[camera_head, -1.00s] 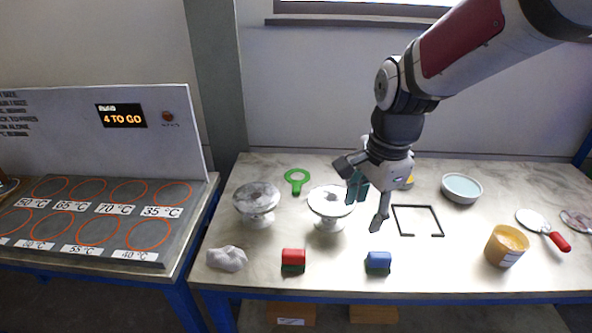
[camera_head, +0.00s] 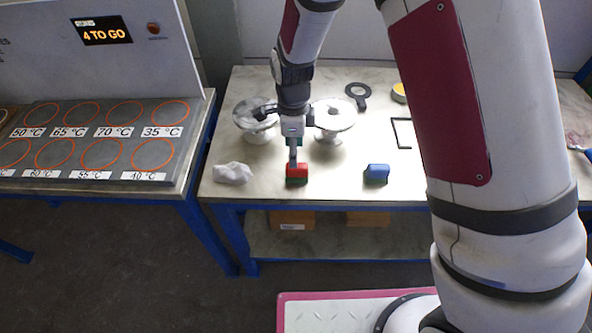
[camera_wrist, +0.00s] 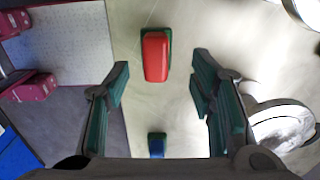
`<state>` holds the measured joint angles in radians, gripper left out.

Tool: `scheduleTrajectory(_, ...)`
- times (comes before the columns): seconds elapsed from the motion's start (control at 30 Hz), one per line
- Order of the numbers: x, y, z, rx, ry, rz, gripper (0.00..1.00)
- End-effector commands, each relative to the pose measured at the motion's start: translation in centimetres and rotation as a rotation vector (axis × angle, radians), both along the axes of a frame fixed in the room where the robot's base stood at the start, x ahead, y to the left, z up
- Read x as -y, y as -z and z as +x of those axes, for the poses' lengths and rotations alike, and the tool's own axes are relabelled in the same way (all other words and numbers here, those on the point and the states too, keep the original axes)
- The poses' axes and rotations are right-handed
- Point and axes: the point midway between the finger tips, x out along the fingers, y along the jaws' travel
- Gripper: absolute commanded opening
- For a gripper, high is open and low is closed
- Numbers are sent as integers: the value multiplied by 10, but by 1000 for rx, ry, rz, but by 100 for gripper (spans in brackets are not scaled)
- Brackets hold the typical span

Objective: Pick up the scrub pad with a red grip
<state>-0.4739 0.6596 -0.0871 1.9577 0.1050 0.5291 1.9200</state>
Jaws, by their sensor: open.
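The scrub pad with a red grip (camera_head: 298,171) lies near the front edge of the table. In the wrist view its red grip (camera_wrist: 155,57) shows with a green pad rim around it, ahead of and between the fingers. My gripper (camera_head: 293,152) is just above and behind it in the head view, pointing down. In the wrist view my gripper (camera_wrist: 162,68) is open, its two fingers well apart with nothing between them.
A scrub pad with a blue grip (camera_head: 376,172) lies to the right. Two flanged vessels (camera_head: 334,116) (camera_head: 250,112) stand behind, close to my gripper. A hotplate station (camera_head: 60,172) is at far left.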

Motion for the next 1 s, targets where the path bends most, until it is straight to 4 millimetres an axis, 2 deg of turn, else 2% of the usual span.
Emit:
scheduleTrajectory(0.27,2,19,-3,-2,0,-1,50)
scheduleTrajectory(0.6,8,60,-6,-1,1,0,50)
scheduleTrajectory(0.9,7,63,-5,1,-1,1,50)
scheduleTrajectory(1.0,7,63,-5,1,-1,1,27)
